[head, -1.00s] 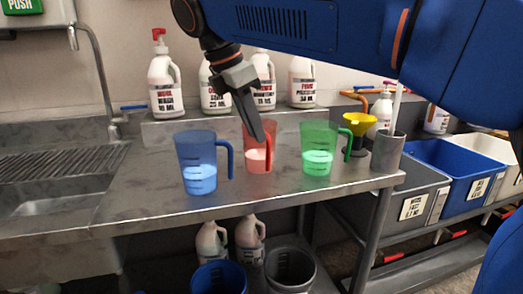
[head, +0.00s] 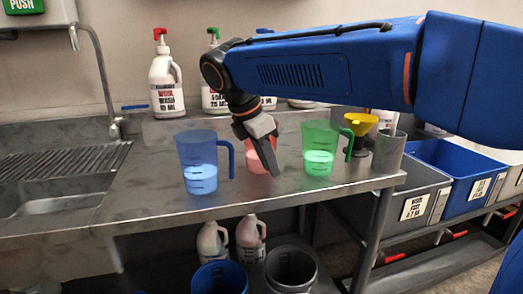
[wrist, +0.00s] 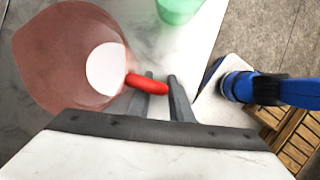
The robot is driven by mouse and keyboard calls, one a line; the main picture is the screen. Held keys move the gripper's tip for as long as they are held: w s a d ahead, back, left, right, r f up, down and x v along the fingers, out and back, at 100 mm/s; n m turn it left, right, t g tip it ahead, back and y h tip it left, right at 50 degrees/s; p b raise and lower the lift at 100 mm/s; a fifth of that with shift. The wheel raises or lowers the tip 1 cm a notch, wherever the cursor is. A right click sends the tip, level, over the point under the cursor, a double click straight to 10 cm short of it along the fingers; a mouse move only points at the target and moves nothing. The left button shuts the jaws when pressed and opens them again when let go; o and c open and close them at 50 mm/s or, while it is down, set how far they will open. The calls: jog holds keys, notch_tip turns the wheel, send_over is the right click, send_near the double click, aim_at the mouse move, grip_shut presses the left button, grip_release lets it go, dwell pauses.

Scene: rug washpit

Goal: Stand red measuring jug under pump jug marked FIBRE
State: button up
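The red measuring jug (head: 253,162) stands upright on the steel bench, between a blue and a green jug. My gripper (head: 273,173) is down at its right side and partly hides it in the head view. In the wrist view the red jug (wrist: 60,55) is at the left, with pale contents, and its handle points right. My gripper (wrist: 161,80) is open there, with its fingers on either side of the handle's outer part. The white pump jugs stand on the ledge behind. The left one (head: 166,82) reads wool wash. I cannot make out the FIBRE mark; my arm covers several labels.
The blue jug (head: 197,160) is close on the left and the green jug (head: 320,148) close on the right. A yellow funnel (head: 361,124) and a grey cylinder (head: 389,152) stand at the right end. A sink (head: 50,185) is at the left. The bench front is clear.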

grip_shut()
